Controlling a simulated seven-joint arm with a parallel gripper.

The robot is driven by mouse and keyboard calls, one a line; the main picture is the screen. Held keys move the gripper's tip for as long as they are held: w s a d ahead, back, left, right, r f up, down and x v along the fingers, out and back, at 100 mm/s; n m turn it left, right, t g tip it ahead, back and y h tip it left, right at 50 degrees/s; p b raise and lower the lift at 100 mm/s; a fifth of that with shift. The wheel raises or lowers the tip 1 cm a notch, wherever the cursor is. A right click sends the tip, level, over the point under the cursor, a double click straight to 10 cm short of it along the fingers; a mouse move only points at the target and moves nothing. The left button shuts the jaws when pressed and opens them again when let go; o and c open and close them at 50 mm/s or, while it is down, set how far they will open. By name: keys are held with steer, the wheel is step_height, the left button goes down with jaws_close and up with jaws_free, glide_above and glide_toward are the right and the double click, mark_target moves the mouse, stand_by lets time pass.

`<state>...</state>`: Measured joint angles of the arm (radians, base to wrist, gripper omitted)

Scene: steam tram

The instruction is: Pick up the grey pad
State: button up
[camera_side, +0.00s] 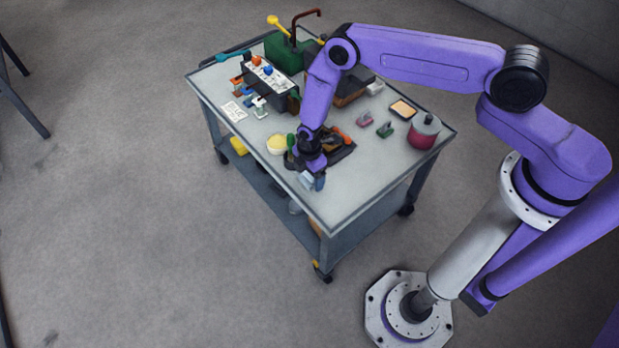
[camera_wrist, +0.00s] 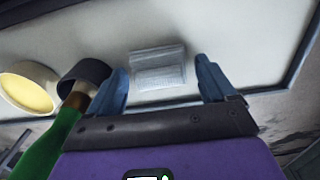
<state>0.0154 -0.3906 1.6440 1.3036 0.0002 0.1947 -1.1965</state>
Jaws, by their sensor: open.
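The grey pad (camera_wrist: 158,68) lies on the light tabletop near the table's edge in the wrist view. It is a small, pale grey block with fine lines across it. My gripper (camera_wrist: 162,82) is open, with its two blue fingers apart on the left and right of the pad in that view. Nothing is between the fingertips except the pad beyond them. In the side view my gripper (camera_side: 313,181) is low over the front corner area of the table, and the pad is mostly hidden by it there. I cannot tell the exact height gap.
A bowl with yellow contents (camera_wrist: 28,90) is farther left. A dark tray with tools (camera_side: 338,148) lies behind my gripper. A red pot (camera_side: 424,131) stands at the right. The table's front corner is clear.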

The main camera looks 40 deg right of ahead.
steer(key=shift+f, duration=0.15)
steer(key=c, duration=0.8)
steer(key=shift+r, duration=0.7)
step_height(320, 180, up, 2)
steer(key=s+d+r, duration=0.1)
steer(key=s+r, duration=0.2)
steer(key=s, duration=0.1)
steer(key=s+d+r, duration=0.1)
steer(key=s+r, duration=0.2)
steer(key=s, duration=0.2)
steer(key=s+d+r, duration=0.1)
steer(key=s+r, duration=0.2)
steer(key=s, duration=0.1)
steer(key=shift+s+d+r, duration=0.25)
steer(key=shift+d+r, duration=0.05)
steer(key=shift+d, duration=0.05)
